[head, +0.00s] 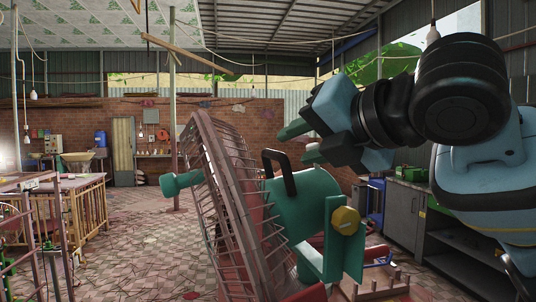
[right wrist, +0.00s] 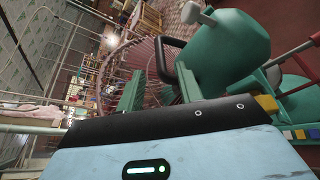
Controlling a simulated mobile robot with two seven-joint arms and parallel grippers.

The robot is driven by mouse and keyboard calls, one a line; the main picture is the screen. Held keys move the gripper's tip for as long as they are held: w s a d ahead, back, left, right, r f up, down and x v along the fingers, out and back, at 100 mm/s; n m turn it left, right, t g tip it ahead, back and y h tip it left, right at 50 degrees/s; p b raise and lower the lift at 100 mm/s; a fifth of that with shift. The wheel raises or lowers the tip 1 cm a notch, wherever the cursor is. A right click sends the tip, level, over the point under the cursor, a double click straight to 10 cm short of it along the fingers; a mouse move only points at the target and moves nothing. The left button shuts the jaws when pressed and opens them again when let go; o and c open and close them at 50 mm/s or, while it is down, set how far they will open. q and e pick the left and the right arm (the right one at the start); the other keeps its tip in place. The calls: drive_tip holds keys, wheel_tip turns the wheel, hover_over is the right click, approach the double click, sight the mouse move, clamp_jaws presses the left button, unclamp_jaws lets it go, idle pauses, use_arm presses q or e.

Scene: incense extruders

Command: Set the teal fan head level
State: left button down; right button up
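The teal fan head (head: 310,205) stands close in front of me, with a round wire grille (head: 225,190) on its left side. In the picture the grille slants, its top further left than its bottom. A black handle (head: 280,170) rises from the fan head, and a yellow knob (head: 346,220) sits on its teal bracket. My right gripper (head: 303,142) is open above the fan head, near the handle. In the right wrist view, the handle (right wrist: 163,58) shows between and beyond the open fingers (right wrist: 160,90); I see no grip on it. My left gripper is not in view.
A grey cabinet (head: 402,210) stands at the right behind the fan. A wooden table (head: 85,205) stands at the left. A small wooden stool (head: 375,283) is low beside the fan. Tiled floor (head: 150,240) is open left of the grille.

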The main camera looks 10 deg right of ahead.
sight(274, 154)
drive_tip(key=shift+x, duration=3.9)
drive_tip(key=shift+c, duration=0.4)
clamp_jaws()
